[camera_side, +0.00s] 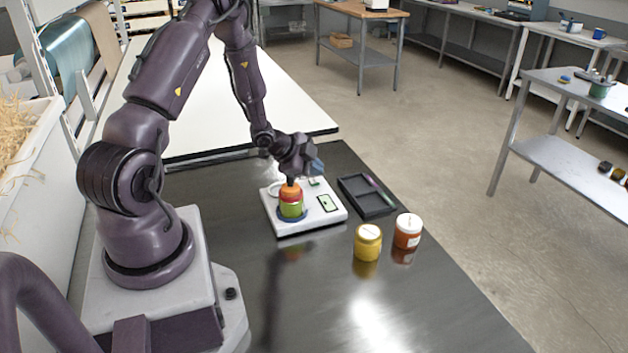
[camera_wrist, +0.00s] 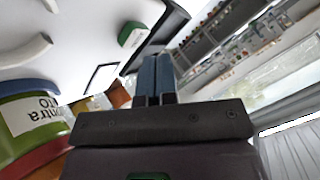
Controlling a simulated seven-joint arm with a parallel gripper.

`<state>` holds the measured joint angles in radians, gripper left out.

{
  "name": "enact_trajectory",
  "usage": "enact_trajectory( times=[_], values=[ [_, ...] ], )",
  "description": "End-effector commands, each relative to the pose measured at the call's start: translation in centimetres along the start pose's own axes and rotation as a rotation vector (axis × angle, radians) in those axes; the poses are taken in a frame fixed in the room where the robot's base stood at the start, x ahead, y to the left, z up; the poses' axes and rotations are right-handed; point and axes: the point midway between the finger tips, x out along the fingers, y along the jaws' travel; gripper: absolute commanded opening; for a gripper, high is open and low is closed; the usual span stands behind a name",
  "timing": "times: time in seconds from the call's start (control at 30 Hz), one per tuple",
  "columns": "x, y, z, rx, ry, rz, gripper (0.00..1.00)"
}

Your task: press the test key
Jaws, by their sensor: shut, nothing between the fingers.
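A white test device (camera_side: 285,228) lies on the dark table, with a small green key (camera_side: 314,182) near its far edge. The key also shows in the wrist view (camera_wrist: 133,34) as a green block on the white surface. I cannot tell whether it is the test key. My gripper (camera_side: 317,166) is over the device's far side, beside the green key. Its blue fingers (camera_wrist: 157,78) are together and empty. They look apart from the key in the wrist view.
A green jar with an orange top (camera_side: 291,206) stands on the device, close to my gripper. A black tray (camera_side: 378,211) with a purple pen lies right of it. A yellow jar (camera_side: 367,246) and an orange jar (camera_side: 408,236) stand in front.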

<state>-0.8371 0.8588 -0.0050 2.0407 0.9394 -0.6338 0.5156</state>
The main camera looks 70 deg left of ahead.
Motion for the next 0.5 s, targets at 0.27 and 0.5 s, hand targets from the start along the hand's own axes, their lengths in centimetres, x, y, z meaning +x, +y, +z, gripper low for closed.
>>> enact_trajectory(
  times=[0.27, 0.5],
  values=[
    [0.53, 0.44, 0.37, -0.001, -0.001, 0.002, 0.00],
    [0.61, 0.44, 0.42, 0.000, 0.000, 0.000, 0.00]
  ],
)
